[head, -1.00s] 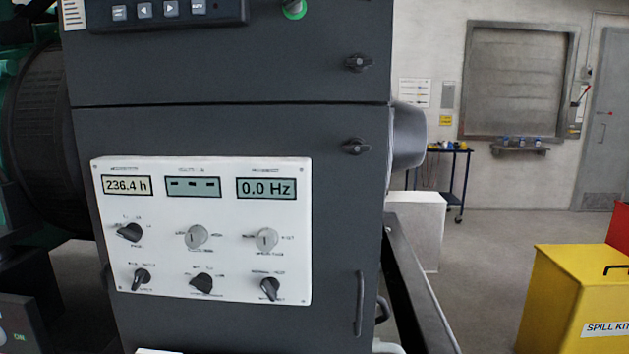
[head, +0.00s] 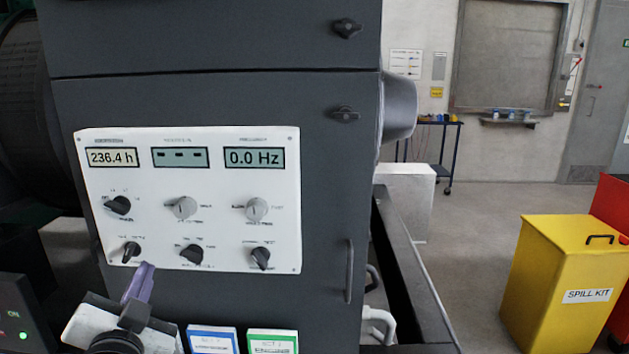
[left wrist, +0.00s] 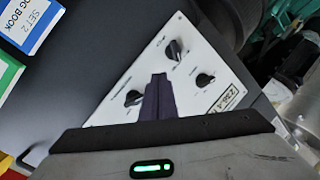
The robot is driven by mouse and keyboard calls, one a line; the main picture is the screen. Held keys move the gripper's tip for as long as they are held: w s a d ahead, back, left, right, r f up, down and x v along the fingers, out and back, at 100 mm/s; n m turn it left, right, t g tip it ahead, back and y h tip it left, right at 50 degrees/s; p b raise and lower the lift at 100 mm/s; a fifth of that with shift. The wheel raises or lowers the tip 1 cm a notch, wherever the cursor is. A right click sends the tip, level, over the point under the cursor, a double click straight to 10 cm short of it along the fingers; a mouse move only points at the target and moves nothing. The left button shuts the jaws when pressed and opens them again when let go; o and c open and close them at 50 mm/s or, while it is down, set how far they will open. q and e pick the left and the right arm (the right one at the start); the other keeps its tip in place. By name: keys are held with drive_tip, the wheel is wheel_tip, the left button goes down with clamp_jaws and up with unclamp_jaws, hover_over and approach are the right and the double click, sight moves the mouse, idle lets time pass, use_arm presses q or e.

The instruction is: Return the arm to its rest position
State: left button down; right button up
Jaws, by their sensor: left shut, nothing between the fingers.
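My left gripper (head: 140,285) is at the lower left of the head view, with its purple-grey fingers pointing up at the lower edge of the white control panel (head: 215,230). It is shut and holds nothing; the closed fingers (left wrist: 157,98) also show in the left wrist view, in front of the panel. Whether the fingertips touch the panel cannot be told. The lower left knob (head: 131,250) is just above the fingertips in the head view. The panel's displays read 236.4 h, dashes and 0.0 Hz. My right gripper is in neither view.
The panel is on a dark cabinet (head: 320,200) with a vertical handle (head: 349,270). A blue book (head: 213,340) and a green book (head: 272,341) are below it.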

use_arm(q)
drive_tip(key=s+d+f+n+g+h, duration=0.1)
drive_tip(key=s+f+g, duration=0.2)
drive_tip(key=s+f, duration=0.45)
drive_tip(key=s+f+n+g+h, duration=0.1)
drive_tip(key=s+f+g, duration=0.3)
drive_tip(key=f, duration=0.6)
drive_tip(key=s+d+f+g+h, duration=0.1)
drive_tip(key=s+d+f+g, duration=0.15)
drive_tip(key=s+f, duration=0.45)
drive_tip(key=s+d+f+g+h, duration=0.2)
drive_tip(key=s+f+g, duration=0.2)
drive_tip(key=s, duration=0.7)
drive_tip(key=w+d+f+t+h, duration=0.1)
drive_tip(key=d+f+t, duration=0.1)
drive_tip(key=f, duration=0.3)
drive_tip(key=w+d+f+t+h, duration=0.1)
drive_tip(key=w+d+f+t, duration=0.1)
drive_tip(key=d+f, duration=0.2)
wheel_tip(320, 180, down, 2)
drive_tip(key=shift+w+d+f+n+t, duration=0.2)
drive_tip(key=shift+w+f+n+t, duration=0.05)
drive_tip(key=shift+n+t, duration=0.15)
